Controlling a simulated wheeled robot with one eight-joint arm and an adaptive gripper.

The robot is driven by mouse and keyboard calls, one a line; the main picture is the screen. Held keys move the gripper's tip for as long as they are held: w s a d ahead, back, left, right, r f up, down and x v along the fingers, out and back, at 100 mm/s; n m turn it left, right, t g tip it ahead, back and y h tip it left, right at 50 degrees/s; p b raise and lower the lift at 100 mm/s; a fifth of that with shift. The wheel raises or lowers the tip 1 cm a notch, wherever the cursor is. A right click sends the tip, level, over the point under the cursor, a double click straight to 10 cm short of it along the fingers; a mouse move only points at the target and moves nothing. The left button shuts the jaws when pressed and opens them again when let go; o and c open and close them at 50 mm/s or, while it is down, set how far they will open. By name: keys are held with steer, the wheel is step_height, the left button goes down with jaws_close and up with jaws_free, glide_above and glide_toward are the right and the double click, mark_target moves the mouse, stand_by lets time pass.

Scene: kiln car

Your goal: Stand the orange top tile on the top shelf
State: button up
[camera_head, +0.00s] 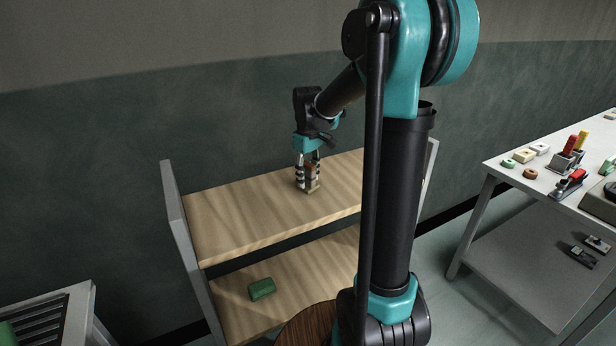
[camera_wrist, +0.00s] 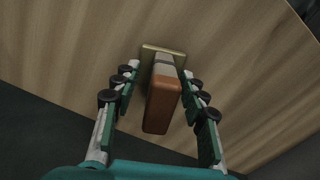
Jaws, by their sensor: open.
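The orange tile (camera_wrist: 162,103) stands upright on the wooden top shelf (camera_head: 240,215), on or against a small yellowish plate (camera_wrist: 147,52). Its near end is brownish orange, with a grey band and a paler part toward the shelf. In the head view the tile (camera_head: 310,170) shows partly between the fingers, with the plate (camera_head: 313,188) at its foot. My gripper (camera_wrist: 160,95) is open and points down around the tile, one finger on each side. In the wrist view, gaps show between the tile and both fingers. The gripper (camera_head: 307,172) is over the middle of the top shelf.
A green block (camera_head: 262,288) lies on the lower shelf (camera_head: 236,312). Grey side panels (camera_head: 186,240) bound the shelves. A grey table (camera_head: 505,185) at right carries several small pieces and tools. A slatted rack (camera_head: 45,318) stands at lower left. The top shelf's left part is clear.

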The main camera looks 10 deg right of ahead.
mark_target(308, 164)
steer(key=shift+r, duration=0.1)
steer(key=shift+r, duration=3.9)
step_height(308, 164, up, 12)
